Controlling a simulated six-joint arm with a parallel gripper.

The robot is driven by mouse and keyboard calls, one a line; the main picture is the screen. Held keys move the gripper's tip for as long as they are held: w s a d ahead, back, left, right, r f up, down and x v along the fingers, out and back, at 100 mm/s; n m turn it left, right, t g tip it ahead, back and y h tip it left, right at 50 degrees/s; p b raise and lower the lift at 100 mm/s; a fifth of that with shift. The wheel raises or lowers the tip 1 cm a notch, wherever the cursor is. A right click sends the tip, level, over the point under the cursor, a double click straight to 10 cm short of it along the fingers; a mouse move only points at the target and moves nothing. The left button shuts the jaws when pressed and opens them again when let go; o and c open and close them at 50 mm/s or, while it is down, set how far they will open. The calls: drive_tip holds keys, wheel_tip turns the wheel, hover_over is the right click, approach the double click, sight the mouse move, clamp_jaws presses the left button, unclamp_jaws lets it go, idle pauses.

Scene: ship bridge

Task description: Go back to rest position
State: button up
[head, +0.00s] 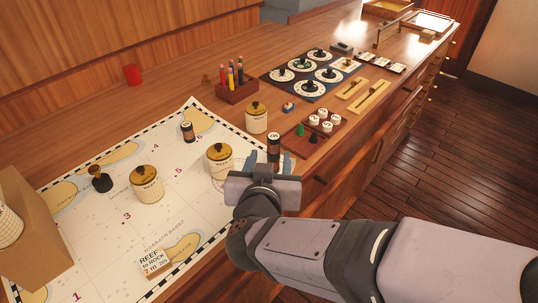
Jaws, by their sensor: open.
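My gripper (268,160) is at the right edge of the chart, pointing away from the camera, with its blue-grey fingertips partly hidden behind its own body. It is open, and I see nothing held in it. A dark cylinder with a pale label (273,147) stands just beyond the fingers; I cannot tell whether they touch it. A cream pot with a gold lid (219,161) stands on the chart just left of the gripper.
The chart (200,215) carries another lidded pot (147,184), a black stamp-like piece (100,180), a dark cylinder (187,132) and a card (156,263). A third pot (256,117), pencil box (237,90), peg tray (311,130) and dial board (310,75) stand beyond. A cardboard box (35,245) is left.

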drive_tip(key=w+a+n+g+y+p, duration=0.2)
drive_tip(key=w+a+n+y+p, duration=0.1)
drive_tip(key=a+y+p, duration=0.15)
drive_tip(key=s+d+f+m+g+h, duration=0.1)
drive_tip(key=s+d+f+g+h, duration=0.1)
drive_tip(key=s+d+f+g, duration=0.9)
drive_tip(key=s+d+f, duration=0.4)
drive_tip(key=s+d, duration=0.1)
drive_tip(key=s, duration=0.2)
drive_tip(key=shift+d+f+g+b, duration=0.3)
drive_tip(key=shift+f+g+b, duration=0.1)
